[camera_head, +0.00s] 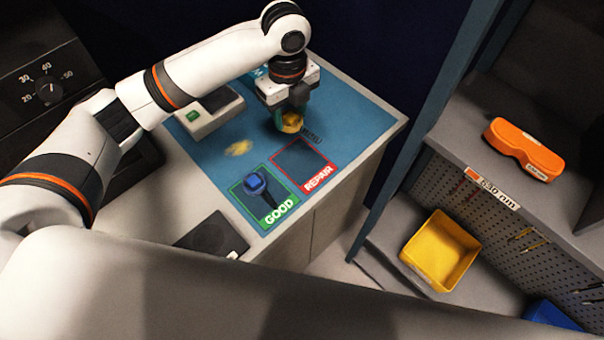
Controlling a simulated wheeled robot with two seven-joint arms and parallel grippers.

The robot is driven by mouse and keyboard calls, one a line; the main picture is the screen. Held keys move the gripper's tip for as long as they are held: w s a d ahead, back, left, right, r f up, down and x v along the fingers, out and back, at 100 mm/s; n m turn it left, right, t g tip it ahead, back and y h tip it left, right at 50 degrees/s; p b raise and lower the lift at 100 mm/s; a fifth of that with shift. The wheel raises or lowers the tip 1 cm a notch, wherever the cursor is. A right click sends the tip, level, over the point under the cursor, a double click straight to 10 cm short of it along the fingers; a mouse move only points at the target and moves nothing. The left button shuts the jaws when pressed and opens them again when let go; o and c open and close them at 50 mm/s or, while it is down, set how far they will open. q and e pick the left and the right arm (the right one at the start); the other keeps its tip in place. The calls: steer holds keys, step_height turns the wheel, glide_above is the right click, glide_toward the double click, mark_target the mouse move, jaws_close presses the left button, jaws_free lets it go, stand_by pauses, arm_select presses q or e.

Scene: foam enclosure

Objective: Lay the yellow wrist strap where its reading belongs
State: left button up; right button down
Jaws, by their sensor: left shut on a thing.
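My left gripper (291,104) points down over the blue mat (345,115), behind the REPAIR square. It is shut on the yellow wrist strap (291,124), which is partly hidden by the fingers. I cannot tell whether the strap touches the mat. The red-edged REPAIR square (299,160) is empty. The green-edged GOOD square (279,213) holds a blue strap (256,184) with a dark band. A pale tester box (212,115) with a green patch (193,116) stands at the mat's left; its reading is too small to tell. My right gripper is not in view.
A yellow mark (238,147) lies on the mat left of the squares. A dark pad (211,236) lies at the bench's near edge. At right are a yellow bin (440,251), an orange case (523,149) on a shelf, and a blue-grey post (418,140).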

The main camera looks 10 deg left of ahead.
arm_select(q)
steer(key=shift+s+d+f+m, duration=0.2)
steer(key=shift+s+f+m, duration=0.1)
steer(key=shift+s+m, duration=0.1)
steer(key=p, duration=0.1)
glide_above(293, 155)
step_height(293, 155, down, 5)
steer(key=shift+d+f, duration=0.1)
step_height(293, 155, down, 4)
steer(key=shift+f+p, duration=0.15)
steer(key=shift+p, duration=0.3)
steer(key=shift+f, duration=0.1)
steer(key=shift+f, duration=0.1)
steer(key=o, duration=1)
steer(key=shift+o, duration=0.2)
